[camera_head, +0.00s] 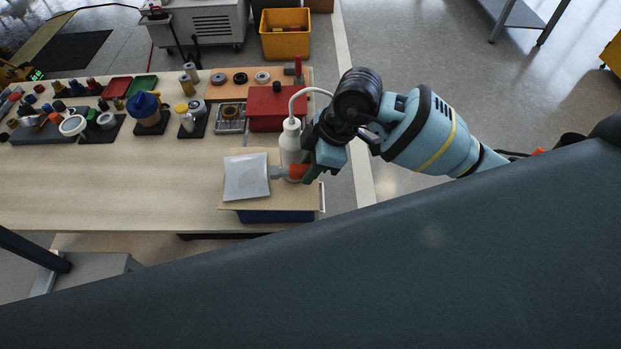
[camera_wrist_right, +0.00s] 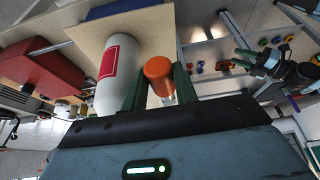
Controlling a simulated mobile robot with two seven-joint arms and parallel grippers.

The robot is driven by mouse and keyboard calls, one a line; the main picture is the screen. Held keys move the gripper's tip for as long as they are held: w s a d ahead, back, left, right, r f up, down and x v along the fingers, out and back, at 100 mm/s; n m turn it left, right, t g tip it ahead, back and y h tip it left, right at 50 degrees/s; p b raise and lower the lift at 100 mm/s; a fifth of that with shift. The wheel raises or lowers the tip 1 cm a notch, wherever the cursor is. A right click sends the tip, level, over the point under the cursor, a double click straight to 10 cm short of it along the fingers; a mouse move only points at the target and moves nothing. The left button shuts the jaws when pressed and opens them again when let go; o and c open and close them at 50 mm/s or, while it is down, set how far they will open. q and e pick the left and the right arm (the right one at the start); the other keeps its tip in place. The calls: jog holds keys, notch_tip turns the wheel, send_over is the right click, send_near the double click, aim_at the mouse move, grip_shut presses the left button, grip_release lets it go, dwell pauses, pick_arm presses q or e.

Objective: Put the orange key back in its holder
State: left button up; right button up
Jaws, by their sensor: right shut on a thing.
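The orange key (camera_head: 298,171) shows as an orange, rounded grip in the head view, beside the white bottle at the right end of the bench. In the right wrist view the orange key (camera_wrist_right: 159,72) sits between the green fingers of my right gripper (camera_wrist_right: 158,92), which is shut on it. In the head view my right gripper (camera_head: 309,171) is next to the bottle, partly hidden by its own wrist. My left gripper (camera_wrist_right: 240,57) appears open and empty at the right of the wrist view. I cannot make out the key's holder with certainty.
The white bottle (camera_head: 291,146) stands very close to my right gripper. A pale square dish (camera_head: 246,176) lies on the board (camera_head: 289,216). A red box (camera_head: 271,106) is behind. Several coloured knobs (camera_wrist_right: 224,65) show on a frame in the wrist view. The bench's left front is clear.

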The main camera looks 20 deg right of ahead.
notch_tip(320, 180, up, 19)
dwell(0.4)
